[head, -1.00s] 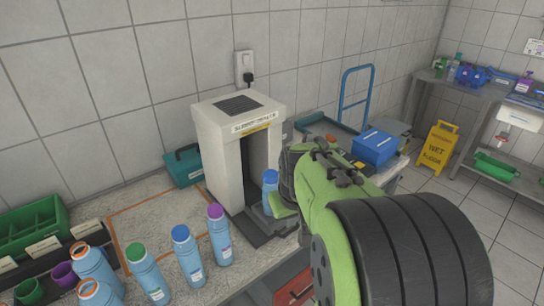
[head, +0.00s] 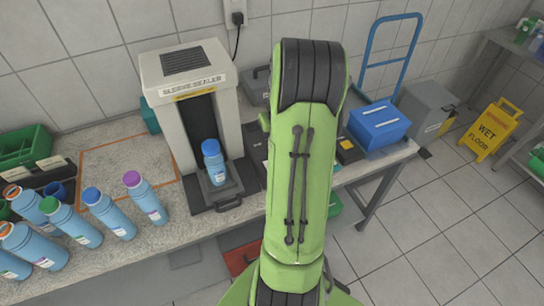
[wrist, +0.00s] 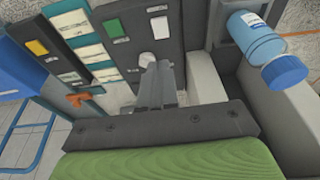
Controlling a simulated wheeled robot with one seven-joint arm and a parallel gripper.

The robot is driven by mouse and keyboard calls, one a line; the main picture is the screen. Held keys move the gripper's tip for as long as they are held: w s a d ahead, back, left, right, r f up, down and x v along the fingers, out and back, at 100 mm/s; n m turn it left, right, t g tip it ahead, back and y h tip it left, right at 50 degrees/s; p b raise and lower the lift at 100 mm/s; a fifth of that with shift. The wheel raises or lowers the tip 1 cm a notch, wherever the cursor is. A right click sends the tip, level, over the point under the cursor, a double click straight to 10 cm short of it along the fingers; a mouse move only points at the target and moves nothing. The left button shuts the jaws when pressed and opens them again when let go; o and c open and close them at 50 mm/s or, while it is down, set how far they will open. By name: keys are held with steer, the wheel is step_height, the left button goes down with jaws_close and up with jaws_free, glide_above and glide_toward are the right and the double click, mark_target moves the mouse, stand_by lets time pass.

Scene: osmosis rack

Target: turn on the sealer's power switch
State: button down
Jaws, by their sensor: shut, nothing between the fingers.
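The white sleeve sealer (head: 165,110) stands on the bench against the wall, with a blue-capped bottle (head: 214,165) in its opening. In the wrist view a dark control panel shows a green switch (wrist: 113,27), a white switch (wrist: 159,27) and a round pale knob (wrist: 147,60). The labels are too small to read, so I cannot tell which is the power switch. My gripper (wrist: 160,72) is shut and empty, its tips close by the round knob; contact is unclear. My arm hides the gripper in the head view.
Several capped bottles (head: 105,212) stand on the bench at left, by a green rack (head: 25,145). A blue box (head: 378,125) and a blue-framed cart are at right. A yellow wet-floor sign (head: 491,130) stands on the floor. In the wrist view, the bottle (wrist: 255,35) is close at right.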

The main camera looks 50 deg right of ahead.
steer(key=x, duration=0.8)
steer(key=s+x, duration=0.1)
steer(key=x, duration=0.3)
steer(key=shift+w+a+f, duration=0.1)
steer(key=shift+a+f, duration=0.2)
steer(key=shift+f, duration=0.75)
steer(key=shift+s+a+f+b, duration=0.1)
steer(key=shift+s+f+b, duration=0.2)
steer(key=shift+f+b, duration=0.7)
steer(key=shift+s+a+r, duration=0.1)
steer(key=shift+a+r, duration=0.1)
steer(key=shift+r, duration=0.25)
steer(key=shift+w+d+r, duration=0.35)
steer(key=shift+w+d, duration=0.15)
steer(key=shift+w, duration=0.2)
